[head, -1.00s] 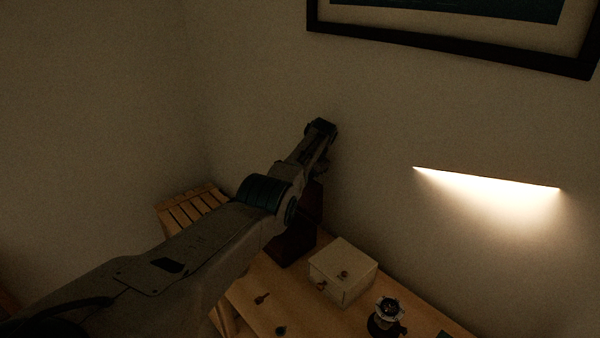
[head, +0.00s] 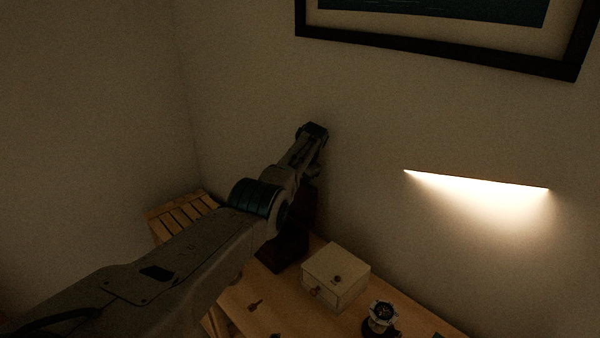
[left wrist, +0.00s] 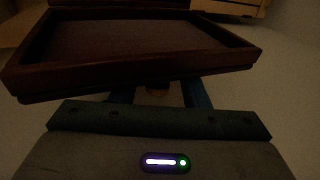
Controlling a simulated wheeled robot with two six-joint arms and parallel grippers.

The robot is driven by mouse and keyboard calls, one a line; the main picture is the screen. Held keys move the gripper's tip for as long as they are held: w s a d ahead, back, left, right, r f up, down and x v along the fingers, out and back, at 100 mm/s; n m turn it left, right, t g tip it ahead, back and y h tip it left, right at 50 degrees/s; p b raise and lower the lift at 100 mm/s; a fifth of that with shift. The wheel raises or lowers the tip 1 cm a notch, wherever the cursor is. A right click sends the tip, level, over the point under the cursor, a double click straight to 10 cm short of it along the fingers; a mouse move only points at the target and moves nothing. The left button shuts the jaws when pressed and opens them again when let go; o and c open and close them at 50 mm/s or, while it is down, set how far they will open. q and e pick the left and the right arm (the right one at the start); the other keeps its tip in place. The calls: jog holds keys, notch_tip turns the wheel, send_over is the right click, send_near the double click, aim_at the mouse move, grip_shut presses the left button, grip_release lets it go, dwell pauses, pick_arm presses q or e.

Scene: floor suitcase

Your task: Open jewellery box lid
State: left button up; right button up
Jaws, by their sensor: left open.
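A dark wooden box (head: 283,250), apparently the jewellery box, stands on the table, with a dark upright part, seemingly its raised lid (head: 306,208), behind it. In the left wrist view a dark rimmed, recessed panel (left wrist: 140,40) of the same wood fills the upper middle; I cannot tell if it is the lid's inner side or the box. My left gripper (left wrist: 158,94) is open, its blue fingers partly hidden under the panel's near edge. A small brownish piece shows between them. Contact is unclear. In the head view my left arm covers part of the box.
A cream box with knobs (head: 337,275) stands right of the dark box. A watch on a stand (head: 381,317) is farther right. A small key-like item (head: 255,304) lies on the table (head: 240,295). A slatted wooden piece (head: 182,212) is at left. The wall rises close behind.

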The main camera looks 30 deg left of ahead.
pick_arm(q)
jog(key=shift+d+r, duration=0.15)
jog(key=shift+r, duration=0.15)
jog(key=b+v, duration=0.2)
jog(key=v, duration=0.7)
jog(key=shift+r, duration=0.35)
jog(key=shift+s, duration=0.1)
